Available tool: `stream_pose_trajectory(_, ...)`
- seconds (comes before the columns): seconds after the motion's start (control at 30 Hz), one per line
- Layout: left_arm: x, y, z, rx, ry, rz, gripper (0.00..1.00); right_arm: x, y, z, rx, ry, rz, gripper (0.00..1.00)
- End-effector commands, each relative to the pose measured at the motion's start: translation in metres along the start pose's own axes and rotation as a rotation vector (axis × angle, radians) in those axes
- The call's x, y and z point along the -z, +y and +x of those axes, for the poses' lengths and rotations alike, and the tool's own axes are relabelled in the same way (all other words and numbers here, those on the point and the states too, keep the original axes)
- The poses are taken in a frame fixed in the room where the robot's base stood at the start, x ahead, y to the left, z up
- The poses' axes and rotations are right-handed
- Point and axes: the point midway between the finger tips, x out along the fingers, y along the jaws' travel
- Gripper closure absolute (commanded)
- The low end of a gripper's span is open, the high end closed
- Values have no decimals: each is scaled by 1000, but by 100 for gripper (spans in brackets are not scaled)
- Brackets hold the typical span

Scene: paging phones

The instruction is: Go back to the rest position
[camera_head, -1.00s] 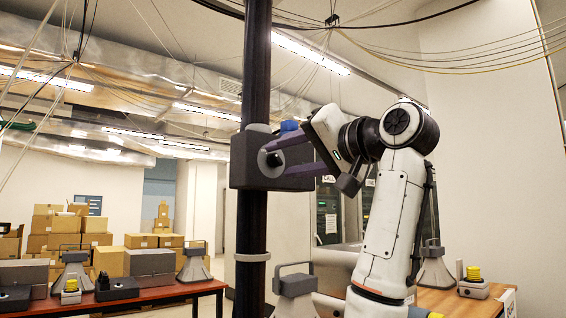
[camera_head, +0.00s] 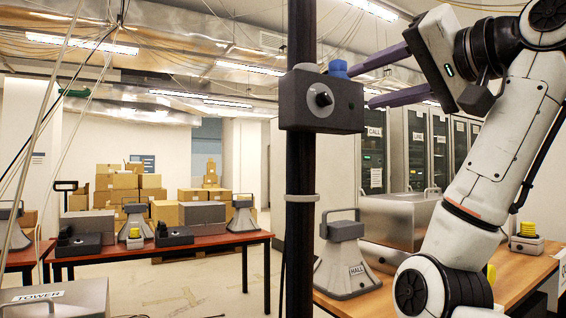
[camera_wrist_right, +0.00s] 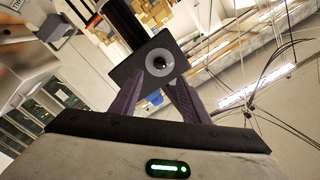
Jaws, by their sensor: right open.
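My right gripper (camera_head: 361,88) is open and empty, with two purple fingers pointing left in the head view. Its fingertips are beside the right side of a dark control box (camera_head: 340,118) on a black pole. The box has a round knob (camera_head: 320,98) on its front and a blue button (camera_head: 338,68) on top. In the right wrist view the knob (camera_wrist_right: 159,63) shows beyond and between the open fingers (camera_wrist_right: 160,80). Whether the fingers touch the box is not clear; they appear apart from the knob. My left gripper is not in view.
The black pole (camera_head: 299,210) stands upright before me. A red-brown table (camera_head: 160,250) with several devices stands at left. Open floor lies between.

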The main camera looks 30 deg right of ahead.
Motion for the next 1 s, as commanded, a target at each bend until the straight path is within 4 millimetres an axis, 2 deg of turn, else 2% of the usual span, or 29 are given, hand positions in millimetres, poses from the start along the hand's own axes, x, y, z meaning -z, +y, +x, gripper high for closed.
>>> stream_pose_trajectory(0.17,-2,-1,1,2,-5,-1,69,-3,3,5,-6,-4,-3,58)
stream_pose_trajectory(0.27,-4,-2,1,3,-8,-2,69,-17,15,27,-32,-18,-22,58)
stream_pose_trajectory(0.37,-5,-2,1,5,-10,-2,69,-46,42,67,-79,-43,-61,58)
stream_pose_trajectory(0.5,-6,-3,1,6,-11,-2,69,-110,98,130,-154,-91,-147,58)
stream_pose_trajectory(0.57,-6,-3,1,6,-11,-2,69,-142,124,152,-180,-115,-188,58)
stream_pose_trajectory(0.7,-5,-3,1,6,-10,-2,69,-222,186,188,-232,-180,-282,58)
stream_pose_trajectory(0.87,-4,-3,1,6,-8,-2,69,-320,258,202,-269,-265,-387,58)
stream_pose_trajectory(1.0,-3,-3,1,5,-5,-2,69,-410,317,192,-284,-350,-472,58)
